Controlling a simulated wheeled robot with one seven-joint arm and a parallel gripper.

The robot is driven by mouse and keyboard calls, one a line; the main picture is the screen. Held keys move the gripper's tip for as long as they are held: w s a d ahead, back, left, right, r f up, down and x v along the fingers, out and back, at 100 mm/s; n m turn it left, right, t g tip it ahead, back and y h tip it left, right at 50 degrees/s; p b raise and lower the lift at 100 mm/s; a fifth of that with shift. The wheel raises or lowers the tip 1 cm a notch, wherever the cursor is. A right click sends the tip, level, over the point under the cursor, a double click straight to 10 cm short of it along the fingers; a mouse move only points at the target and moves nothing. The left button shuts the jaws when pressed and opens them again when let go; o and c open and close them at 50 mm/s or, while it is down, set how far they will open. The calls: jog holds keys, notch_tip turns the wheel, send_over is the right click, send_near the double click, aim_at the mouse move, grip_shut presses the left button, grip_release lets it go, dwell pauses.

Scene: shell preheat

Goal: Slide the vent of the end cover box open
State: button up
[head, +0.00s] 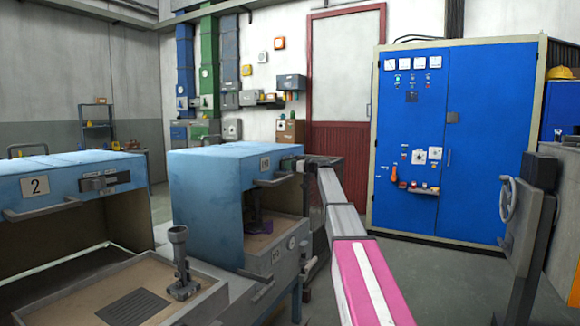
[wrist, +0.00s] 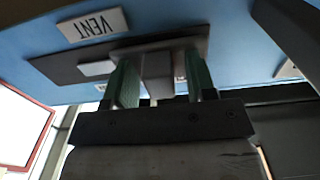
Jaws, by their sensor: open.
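The end cover box appears to be the right-hand blue box (head: 208,190) in the head view, with my arm reaching to its upper right side. In the wrist view its blue face (wrist: 225,20) carries an upside-down VENT label (wrist: 93,25) and a dark vent plate (wrist: 60,68). A grey block-like knob (wrist: 158,72) stands out from the plate. My gripper (wrist: 160,62) is open, its two green fingers on either side of the knob. A gap shows at the right finger; contact at the left one is unclear.
A second blue box (head: 60,185), marked 2, stands at the left with a similar vent slide (head: 103,181). A grey post (head: 180,262) rises from the front bench. A blue cabinet (head: 455,150) and a handwheel (head: 507,198) stand at the right.

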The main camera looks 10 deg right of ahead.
grip_shut()
jog(key=w+d, duration=0.4)
jog(key=w, duration=0.2)
jog(key=shift+d, duration=0.15)
grip_release()
jog(key=shift+w+d, duration=0.1)
